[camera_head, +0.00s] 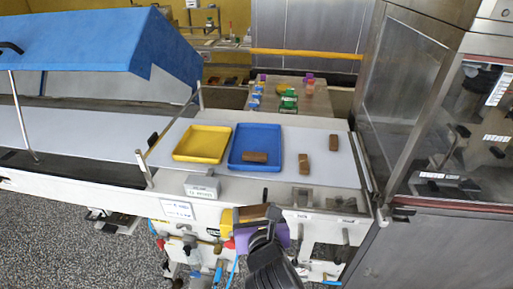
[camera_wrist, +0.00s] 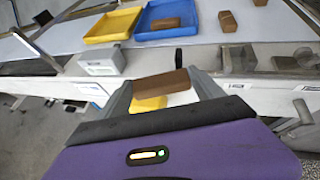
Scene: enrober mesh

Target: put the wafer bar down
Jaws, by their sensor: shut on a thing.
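My gripper (camera_head: 258,218) is shut on a brown wafer bar (camera_head: 252,213), in front of and below the white belt's near edge. The wrist view shows the same held wafer bar (camera_wrist: 161,83) lying crosswise between the fingers of my gripper (camera_wrist: 163,88). A blue tray (camera_head: 234,161) on the belt has one brown wafer bar (camera_head: 255,157) in it. A yellow tray (camera_head: 180,154) to its left looks empty. Two more wafer bars lie on the bare belt right of the blue tray, one near (camera_head: 304,164) and one farther back (camera_head: 333,143).
The white belt (camera_head: 345,173) has bare room right of the blue tray. A small grey box (camera_head: 202,186) stands at the belt's front edge. A blue hood (camera_head: 95,42) rises at left and a steel cabinet with a window (camera_head: 470,130) at right. Bottles and other items stand behind.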

